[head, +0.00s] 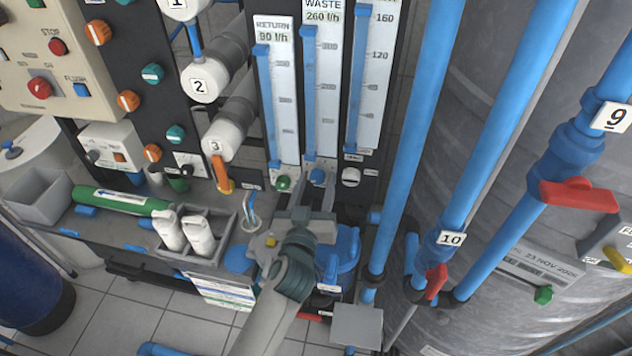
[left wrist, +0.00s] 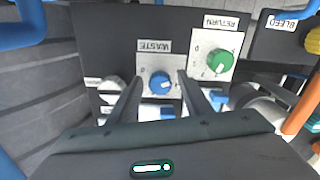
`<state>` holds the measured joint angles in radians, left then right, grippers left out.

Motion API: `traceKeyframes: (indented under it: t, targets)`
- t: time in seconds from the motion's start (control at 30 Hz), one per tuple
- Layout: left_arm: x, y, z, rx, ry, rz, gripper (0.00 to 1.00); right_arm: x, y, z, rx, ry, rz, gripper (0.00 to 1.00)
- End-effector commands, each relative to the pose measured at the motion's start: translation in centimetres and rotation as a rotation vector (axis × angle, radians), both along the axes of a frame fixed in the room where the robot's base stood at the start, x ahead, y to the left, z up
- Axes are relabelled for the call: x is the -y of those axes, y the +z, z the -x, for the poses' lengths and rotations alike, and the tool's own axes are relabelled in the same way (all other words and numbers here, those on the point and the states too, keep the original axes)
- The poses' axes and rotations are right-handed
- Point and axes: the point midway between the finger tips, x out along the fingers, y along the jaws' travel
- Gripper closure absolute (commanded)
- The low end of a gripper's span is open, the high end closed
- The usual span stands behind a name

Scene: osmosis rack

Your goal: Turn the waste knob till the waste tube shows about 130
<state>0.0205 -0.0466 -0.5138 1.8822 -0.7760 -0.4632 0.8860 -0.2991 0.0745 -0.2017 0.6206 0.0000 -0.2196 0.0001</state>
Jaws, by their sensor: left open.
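The blue waste knob (left wrist: 160,84) sits on a white plate labelled WASTE, and it also shows in the head view (head: 317,175). My left gripper (left wrist: 158,79) is open, with one finger on each side of this knob in the wrist view. In the head view the gripper (head: 318,188) is just below the knob. I cannot tell whether the fingers touch it. The waste tube (head: 326,90) is the middle of three; its sign reads WASTE 260 l/h and its blue column reaches near the top. My right gripper is not in view.
The green return knob (left wrist: 206,65) is close beside the waste knob, and a white knob (head: 351,177) is on the other side. An orange handle (head: 221,172) hangs left of the tubes. Thick blue pipes (head: 415,140) stand to the right.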

Motion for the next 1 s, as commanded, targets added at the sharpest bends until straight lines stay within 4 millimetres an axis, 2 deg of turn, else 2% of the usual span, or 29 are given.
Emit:
traceKeyframes:
  t: [0.17,0.33,0.73,1.0]
  targets:
    - [0.0,-0.01,0.01,0.0,0.0,0.0,0.55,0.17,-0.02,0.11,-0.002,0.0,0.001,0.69]
    - [0.0,-0.01,0.02,0.0,0.0,0.0,0.96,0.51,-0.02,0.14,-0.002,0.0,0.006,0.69]
    - [-0.02,0.04,0.02,0.007,0.0,-0.036,0.96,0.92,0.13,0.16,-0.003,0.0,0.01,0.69]
    - [-0.09,0.1,-0.02,0.033,0.001,-0.169,0.96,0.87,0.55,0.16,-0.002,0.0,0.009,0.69]
